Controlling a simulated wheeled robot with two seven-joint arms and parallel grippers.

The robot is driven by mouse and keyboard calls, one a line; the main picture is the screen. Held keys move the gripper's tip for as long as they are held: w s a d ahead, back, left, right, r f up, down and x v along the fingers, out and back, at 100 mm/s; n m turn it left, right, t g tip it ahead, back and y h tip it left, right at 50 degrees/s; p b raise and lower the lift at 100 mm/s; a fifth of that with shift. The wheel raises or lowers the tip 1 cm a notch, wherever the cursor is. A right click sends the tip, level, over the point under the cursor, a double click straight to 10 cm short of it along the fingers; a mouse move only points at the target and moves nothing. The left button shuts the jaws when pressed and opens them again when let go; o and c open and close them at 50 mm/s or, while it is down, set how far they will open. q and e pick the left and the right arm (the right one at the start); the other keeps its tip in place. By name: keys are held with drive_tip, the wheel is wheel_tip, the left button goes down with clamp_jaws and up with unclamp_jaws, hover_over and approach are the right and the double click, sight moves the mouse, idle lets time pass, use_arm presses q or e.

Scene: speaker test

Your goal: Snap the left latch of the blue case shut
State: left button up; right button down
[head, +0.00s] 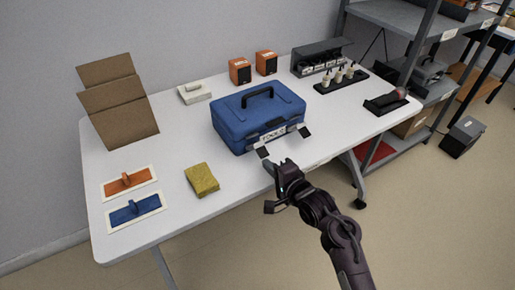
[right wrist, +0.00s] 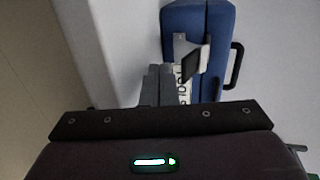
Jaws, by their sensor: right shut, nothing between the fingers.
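The blue case (head: 235,130) stands on the white table with its lid down and its black handle on top. Its left latch (head: 262,152) sticks out from the front and looks open; it also shows in the right wrist view (right wrist: 192,60). The right latch (head: 304,131) also stands out from the front. My right gripper (head: 270,172) is shut and empty, just in front of the case near the left latch, apparently not touching it. Its fingers (right wrist: 157,82) show beside the label in the right wrist view. My left gripper is not in view.
Shelving (head: 420,60) stands right.

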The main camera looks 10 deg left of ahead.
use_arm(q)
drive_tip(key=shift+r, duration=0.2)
use_arm(e)
drive_tip(key=shift+w+a+r, duration=0.3)
drive_tip(key=shift+w+a, duration=0.25)
drive_tip(key=shift+w, duration=0.15)
idle(0.4)
